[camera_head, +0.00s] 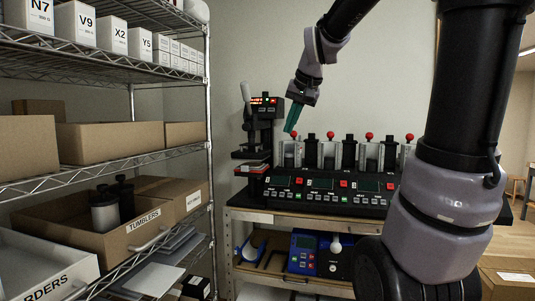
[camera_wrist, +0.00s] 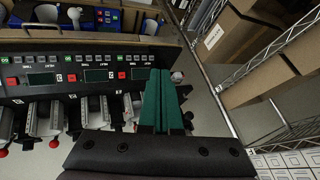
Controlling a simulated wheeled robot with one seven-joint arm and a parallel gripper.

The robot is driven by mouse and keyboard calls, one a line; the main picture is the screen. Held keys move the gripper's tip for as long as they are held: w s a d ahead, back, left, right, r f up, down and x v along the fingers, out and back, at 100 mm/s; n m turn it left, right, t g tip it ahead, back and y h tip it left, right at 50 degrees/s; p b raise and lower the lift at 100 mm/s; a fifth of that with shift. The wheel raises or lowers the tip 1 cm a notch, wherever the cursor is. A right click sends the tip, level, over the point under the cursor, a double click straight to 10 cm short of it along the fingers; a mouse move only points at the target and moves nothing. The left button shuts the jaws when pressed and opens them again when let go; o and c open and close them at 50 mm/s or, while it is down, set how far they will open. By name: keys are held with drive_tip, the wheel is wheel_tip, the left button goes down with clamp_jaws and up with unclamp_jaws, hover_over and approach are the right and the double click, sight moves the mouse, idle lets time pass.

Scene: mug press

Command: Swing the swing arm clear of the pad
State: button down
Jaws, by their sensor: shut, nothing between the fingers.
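My gripper (camera_head: 292,117) has teal fingers, pressed together with nothing between them. It hangs above the left end of the row of mug presses, right of a black swing press (camera_head: 263,112) with a red-lit display. A grey handle (camera_head: 245,92) stands upright at the left of that press. Its dark upper plate (camera_head: 251,155) sits over a flat base at the bench's left end; I cannot clearly tell the pad from the base. The gripper looks apart from the press. In the wrist view, my shut fingers (camera_wrist: 166,100) cover part of the bench's end.
Mug presses with red knobs (camera_head: 369,136) and control panels (camera_head: 320,184) fill the bench right of the swing press. A wire shelf with boxes (camera_head: 165,209) stands close on the left. A blue device (camera_head: 303,250) sits on the lower shelf.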

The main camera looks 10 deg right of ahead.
drive_tip(key=w+d+f, duration=0.1)
drive_tip(key=w+d, duration=0.1)
drive_tip(key=w, duration=0.7)
drive_tip(key=w+d+f, duration=0.2)
drive_tip(key=w+d, duration=0.1)
drive_tip(key=w, duration=0.6)
drive_tip(key=w+d+f+y, duration=0.1)
drive_tip(key=w+d+f, duration=0.1)
drive_tip(key=w, duration=0.6)
drive_tip(key=shift+w+d+f+m, duration=0.15)
drive_tip(key=shift+w+d+m, duration=0.2)
drive_tip(key=shift+d, duration=0.3)
drive_tip(key=shift+w, duration=0.1)
drive_tip(key=w+a+f, duration=0.5)
drive_tip(key=w+f, duration=0.2)
drive_tip(key=f, duration=0.1)
drive_tip(key=shift+w+a, duration=0.3)
drive_tip(key=shift+a, duration=0.05)
drive_tip(key=shift+a, duration=0.1)
